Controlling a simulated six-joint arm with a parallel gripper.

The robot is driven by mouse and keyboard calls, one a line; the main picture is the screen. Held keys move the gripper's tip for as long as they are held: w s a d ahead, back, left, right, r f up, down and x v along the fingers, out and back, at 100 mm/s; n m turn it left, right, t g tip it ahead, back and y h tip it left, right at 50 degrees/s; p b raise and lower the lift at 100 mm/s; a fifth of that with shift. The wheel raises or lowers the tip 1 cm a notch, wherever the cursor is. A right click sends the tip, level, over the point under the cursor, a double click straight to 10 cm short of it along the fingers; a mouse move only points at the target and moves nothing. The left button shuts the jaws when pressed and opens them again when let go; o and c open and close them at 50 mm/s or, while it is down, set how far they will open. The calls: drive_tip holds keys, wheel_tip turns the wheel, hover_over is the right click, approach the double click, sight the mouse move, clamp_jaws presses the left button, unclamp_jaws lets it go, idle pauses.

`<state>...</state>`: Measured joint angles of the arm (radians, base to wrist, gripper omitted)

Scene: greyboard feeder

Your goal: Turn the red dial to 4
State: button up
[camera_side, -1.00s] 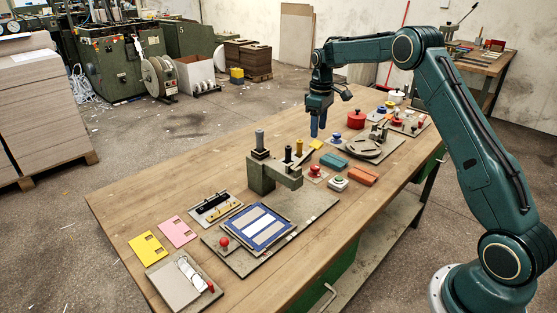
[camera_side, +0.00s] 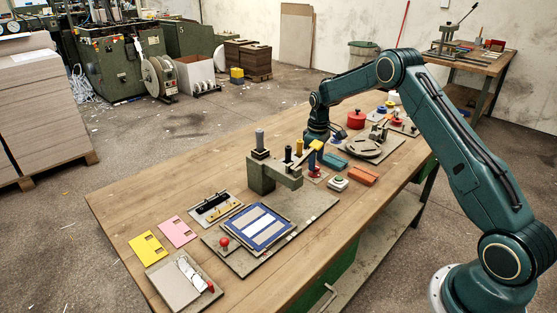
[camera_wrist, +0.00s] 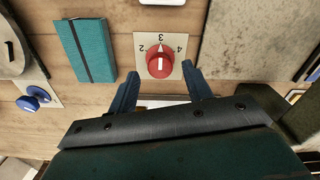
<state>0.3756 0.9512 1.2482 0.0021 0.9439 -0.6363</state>
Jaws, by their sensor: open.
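The red dial (camera_wrist: 159,64) sits on a pale plate marked 2, 3 and 4 in the wrist view. Its white pointer line appears to point at the 3. In the side view the dial (camera_side: 315,172) is partly covered by my blue fingers. My gripper (camera_wrist: 160,76) is open, its two fingertips apart to the left and right of the dial and just below it in the wrist view. In the side view my gripper (camera_side: 314,160) hangs low over the dial. I cannot tell the exact height, and no contact is visible.
A teal box (camera_wrist: 86,50) lies left of the dial plate, and a blue knob (camera_wrist: 38,95) on its plate is lower left. A green press (camera_side: 262,174) with upright posts stands close by. An orange block (camera_side: 363,176) lies to the right.

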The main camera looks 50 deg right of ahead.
drive_tip(key=shift+f, duration=0.8)
drive_tip(key=c, duration=1)
drive_tip(key=shift+m, duration=3)
drive_tip(key=o, duration=1)
